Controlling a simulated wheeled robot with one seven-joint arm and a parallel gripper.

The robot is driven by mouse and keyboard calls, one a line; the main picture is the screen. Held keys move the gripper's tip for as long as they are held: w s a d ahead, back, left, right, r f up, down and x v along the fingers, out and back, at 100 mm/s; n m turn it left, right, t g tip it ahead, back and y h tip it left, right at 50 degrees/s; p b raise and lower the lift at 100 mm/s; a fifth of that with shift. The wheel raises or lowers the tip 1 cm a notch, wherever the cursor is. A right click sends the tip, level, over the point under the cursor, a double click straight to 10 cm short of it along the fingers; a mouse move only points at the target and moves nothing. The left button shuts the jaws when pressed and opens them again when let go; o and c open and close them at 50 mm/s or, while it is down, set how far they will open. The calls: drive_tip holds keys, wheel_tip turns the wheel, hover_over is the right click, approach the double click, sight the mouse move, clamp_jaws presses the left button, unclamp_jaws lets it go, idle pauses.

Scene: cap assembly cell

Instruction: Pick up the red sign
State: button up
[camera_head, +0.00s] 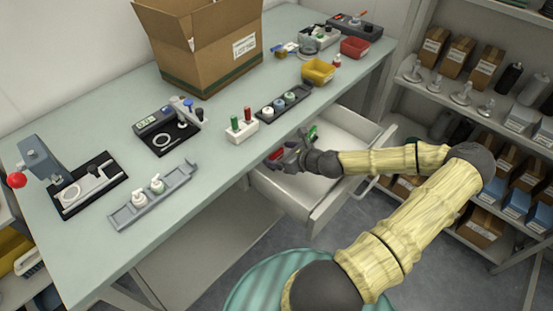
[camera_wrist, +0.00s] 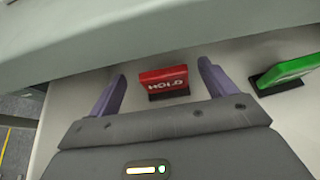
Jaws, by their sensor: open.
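The red sign (camera_wrist: 164,80) stands in the open drawer on a dark base, with white letters that read HOLD upside down in the wrist view. My gripper (camera_wrist: 160,85) is open, with its two purple fingers on either side of the sign and gaps to both. In the head view my gripper (camera_head: 275,157) is low inside the drawer near the table edge. The red sign is mostly hidden there by the gripper.
A green sign (camera_wrist: 289,70) stands in the drawer to the right of my gripper. The drawer (camera_head: 345,122) is pulled out under the workbench (camera_head: 95,143), whose edge overhangs close to the signs. A shelf rack (camera_head: 405,93) stands at the right.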

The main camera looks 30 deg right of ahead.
sight(278, 154)
drive_tip(key=x, duration=0.4)
drive_tip(key=shift+w+f, duration=0.2)
drive_tip(key=shift+f, duration=0.25)
drive_tip(key=shift+d, duration=0.1)
drive_tip(key=shift+c, duration=0.4)
drive_tip(key=c, duration=1)
